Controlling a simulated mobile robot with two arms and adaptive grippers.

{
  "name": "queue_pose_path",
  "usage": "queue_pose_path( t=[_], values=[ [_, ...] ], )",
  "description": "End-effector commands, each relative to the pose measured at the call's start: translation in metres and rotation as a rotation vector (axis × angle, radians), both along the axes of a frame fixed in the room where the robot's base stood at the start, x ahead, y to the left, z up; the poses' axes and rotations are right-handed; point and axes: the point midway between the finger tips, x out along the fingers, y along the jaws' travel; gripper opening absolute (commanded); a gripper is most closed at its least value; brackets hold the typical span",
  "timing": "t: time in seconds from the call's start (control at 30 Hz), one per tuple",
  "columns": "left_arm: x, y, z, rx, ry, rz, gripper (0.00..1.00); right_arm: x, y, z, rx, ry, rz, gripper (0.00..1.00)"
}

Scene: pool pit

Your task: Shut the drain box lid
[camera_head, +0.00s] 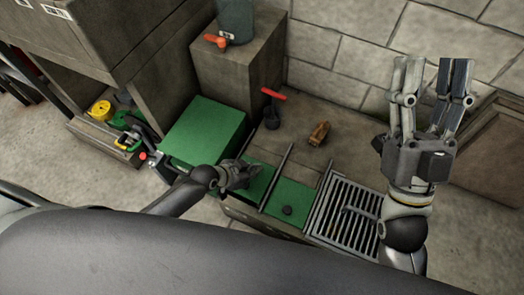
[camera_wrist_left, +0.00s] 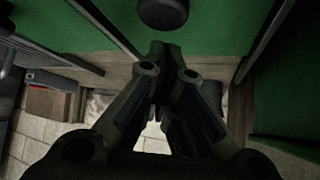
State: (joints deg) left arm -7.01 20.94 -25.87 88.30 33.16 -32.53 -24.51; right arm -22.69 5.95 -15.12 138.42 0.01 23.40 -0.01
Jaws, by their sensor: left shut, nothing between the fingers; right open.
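A flat green panel with a small dark round knob (camera_head: 287,210) lies between two dark rails in the low bench; I take this panel (camera_head: 293,193) for the drain box lid, but cannot be sure. The knob also shows at the top of the left wrist view (camera_wrist_left: 163,12). My left gripper (camera_head: 244,174) is shut and empty, over the green surface left of the knob; its closed fingers (camera_wrist_left: 168,52) show in the wrist view. Whether they touch the green surface cannot be told. My right gripper (camera_head: 431,78) is open and empty, raised at the right, fingers upward.
A metal grate (camera_head: 343,213) lies right of the panel. A large green box (camera_head: 205,131) stands left. Behind are a red-handled valve (camera_head: 272,105), a small brown object (camera_head: 319,133) and a block wall (camera_head: 343,58). A yellow roll (camera_head: 101,110) sits at far left.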

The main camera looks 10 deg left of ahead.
Motion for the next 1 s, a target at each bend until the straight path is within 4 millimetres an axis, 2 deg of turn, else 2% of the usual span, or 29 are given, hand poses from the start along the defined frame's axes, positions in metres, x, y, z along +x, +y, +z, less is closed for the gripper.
queue_pose_path(
  t=[0.3,0.6,0.73,1.0],
  values=[
    [-0.026,0.005,0.002,0.002,0.002,-0.001,0.0,0.04,0.004,-0.044,-0.097,0.329,-0.018,0.47],
    [-0.045,0.009,0.001,0.001,0.002,-0.001,0.0,0.056,0.002,-0.088,-0.163,0.568,-0.032,0.47],
    [-0.048,0.01,0.0,0.002,0.002,-0.001,0.0,0.058,0.002,-0.094,-0.17,0.6,-0.033,0.47],
    [-0.05,0.01,-0.002,0.004,0.007,-0.001,0.0,0.058,0.002,-0.095,-0.171,0.6,-0.033,0.47]
  ],
)
